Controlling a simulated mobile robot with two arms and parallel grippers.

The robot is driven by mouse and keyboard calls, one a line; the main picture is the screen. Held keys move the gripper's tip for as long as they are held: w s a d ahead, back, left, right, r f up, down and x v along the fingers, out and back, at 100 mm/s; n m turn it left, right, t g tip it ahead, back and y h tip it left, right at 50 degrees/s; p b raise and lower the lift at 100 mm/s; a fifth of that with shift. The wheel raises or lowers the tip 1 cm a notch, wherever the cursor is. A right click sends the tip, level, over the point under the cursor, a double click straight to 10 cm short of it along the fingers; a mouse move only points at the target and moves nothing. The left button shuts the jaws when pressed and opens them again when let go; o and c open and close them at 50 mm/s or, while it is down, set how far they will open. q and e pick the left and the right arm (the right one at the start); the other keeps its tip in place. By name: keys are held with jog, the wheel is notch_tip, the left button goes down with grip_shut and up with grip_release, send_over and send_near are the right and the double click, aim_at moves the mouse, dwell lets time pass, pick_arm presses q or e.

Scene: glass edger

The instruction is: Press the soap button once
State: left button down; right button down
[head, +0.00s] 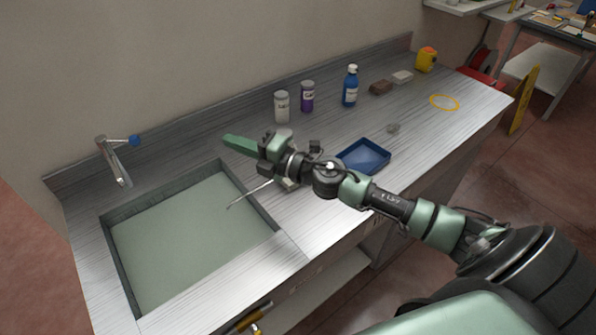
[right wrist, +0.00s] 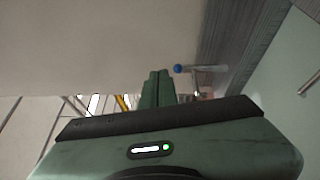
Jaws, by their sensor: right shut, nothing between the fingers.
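I cannot pick out a soap button for certain. A thin metal rod or spout (head: 248,195) reaches over the sink's right edge, and its base is hidden behind my right arm. It may be the rod at the right edge of the right wrist view (right wrist: 309,85). My right gripper (head: 229,141) is shut and empty, above the counter behind the sink, its green fingers pointing left. Its closed fingers also show in the right wrist view (right wrist: 158,76). My left gripper is out of view.
The sink (head: 180,240) and a blue-knobbed faucet (head: 115,160) are at left. A white jar (head: 282,107), purple bottle (head: 307,97) and blue bottle (head: 350,87) stand along the back. A blue tray (head: 363,157) lies right of my gripper.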

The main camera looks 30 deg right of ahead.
jog(key=d+f+n+g+h, duration=0.1)
jog(key=d+f+n+g, duration=0.1)
jog(key=d, duration=0.4)
jog(key=d+f+n+g+h, duration=0.1)
jog(key=d+f+n+g, duration=0.1)
jog(key=d+n+g, duration=0.2)
jog(key=s+d+f+n+g+h, duration=0.1)
jog(key=d+f+n+g, duration=0.1)
jog(key=d, duration=0.5)
jog(key=shift+d+n+g, duration=0.4)
jog(key=shift+n+g, duration=0.1)
jog(key=shift+n, duration=0.3)
jog(key=shift+f, duration=0.2)
notch_tip(320, 180, down, 8)
jog(key=b, duration=0.6)
jog(key=shift+f, duration=0.3)
jog(key=shift+f+b, duration=0.4)
